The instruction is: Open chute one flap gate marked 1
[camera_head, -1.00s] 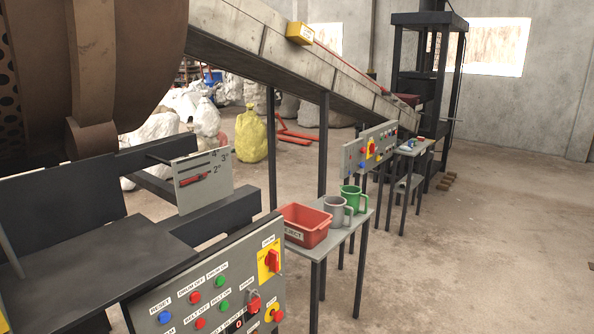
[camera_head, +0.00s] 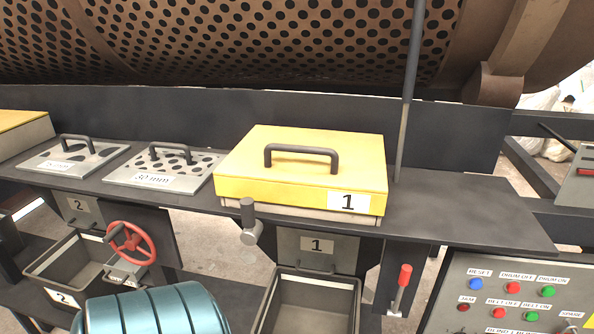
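A small bar shows low on the plate. A dark lever with a round grey hub (camera_head: 249,226) is at its upper left. A red-handled lever (camera_head: 401,285) stands upright at its right. An open grey bin (camera_head: 310,305) is under the chute, its lower part cut off by the frame. I cannot tell how far the flap stands open. Neither of my grippers is in view.
Chute two (camera_head: 80,210) has a red handwheel (camera_head: 130,242) and a bin. A teal ribbed drum (camera_head: 155,310) stands in front at lower left. Perforated plates (camera_head: 165,165) lie on the bench. A control panel (camera_head: 520,295) is at lower right. The perforated trommel (camera_head: 250,40) is behind.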

